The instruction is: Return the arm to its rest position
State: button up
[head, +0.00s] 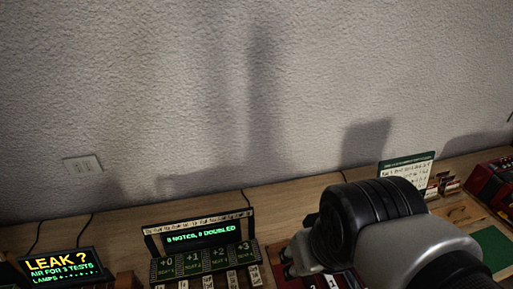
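My arm (375,225) reaches in from the lower right of the head view, with a thick black joint and pale grey links over the wooden bench. Small grey parts that look like part of my gripper (292,262) show to the left of the black joint, above a dark red surface. My fingertips are hidden or too small to make out, so I cannot tell whether they hold anything.
A display reading "0 NOTES, 0 DOUBLED" (203,235) stands above several labelled keys. A "LEAK ?" sign (62,268) is at the left. A calendar-like card (407,168), a green mat (493,245) and a red box (493,182) are at the right. A textured wall (140,90) closes the back.

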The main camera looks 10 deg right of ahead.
jog(key=shift+s+a+r, duration=0.2)
jog(key=shift+s+r, duration=0.05)
jog(key=shift+s, duration=0.3)
jog(key=shift+s+a+r, duration=0.15)
jog(key=shift+s+r, duration=0.1)
jog(key=shift+s, duration=0.25)
jog(key=shift+f, duration=0.1)
jog(key=shift+f+b, duration=0.7)
jog(key=shift+b, duration=0.1)
